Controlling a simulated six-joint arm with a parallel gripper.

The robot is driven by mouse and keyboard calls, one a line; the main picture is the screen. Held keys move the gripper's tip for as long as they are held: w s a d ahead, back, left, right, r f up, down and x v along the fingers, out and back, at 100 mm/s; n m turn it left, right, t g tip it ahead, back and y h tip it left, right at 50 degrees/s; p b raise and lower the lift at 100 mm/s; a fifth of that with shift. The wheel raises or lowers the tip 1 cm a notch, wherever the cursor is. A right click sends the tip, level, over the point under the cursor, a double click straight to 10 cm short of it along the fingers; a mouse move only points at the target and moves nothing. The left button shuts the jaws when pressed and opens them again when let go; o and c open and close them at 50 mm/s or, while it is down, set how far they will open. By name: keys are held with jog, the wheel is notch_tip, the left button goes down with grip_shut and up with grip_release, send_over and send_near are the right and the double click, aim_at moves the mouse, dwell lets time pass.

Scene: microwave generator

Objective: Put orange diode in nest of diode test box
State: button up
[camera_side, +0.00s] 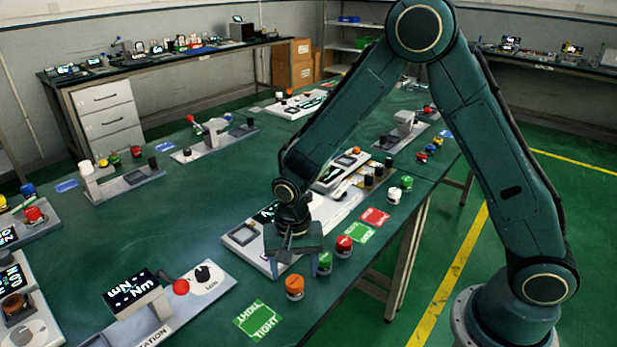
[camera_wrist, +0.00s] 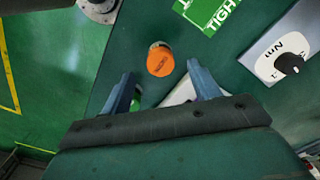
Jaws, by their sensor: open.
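The orange diode (camera_side: 294,287), a short orange and white cylinder, stands upright on the green table near its front edge. In the wrist view its orange top (camera_wrist: 160,60) lies just beyond and between my fingertips. My gripper (camera_side: 297,270) is open and points down behind the diode, with nothing between its fingers. Its two blue-grey fingers (camera_wrist: 160,76) are spread apart. A white test panel (camera_side: 233,226) with a square grey-framed recess lies beneath and left of my gripper. It may be the diode test box; I cannot read a label. My gripper hides part of it.
A green diode (camera_side: 325,263) and a red diode (camera_side: 344,246) stand close right of my gripper. A green TIGHT card (camera_side: 258,320) lies at the front. A panel with a black knob and a red ball handle (camera_side: 181,287) stands left.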

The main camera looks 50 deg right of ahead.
aim_at(294, 281)
jog(key=shift+f, duration=2.1)
jog(key=shift+c, duration=0.3)
jog(key=c, duration=1.1)
jog(key=shift+r, duration=0.2)
notch_tip(294, 281, up, 20)
jog(key=shift+f, duration=0.15)
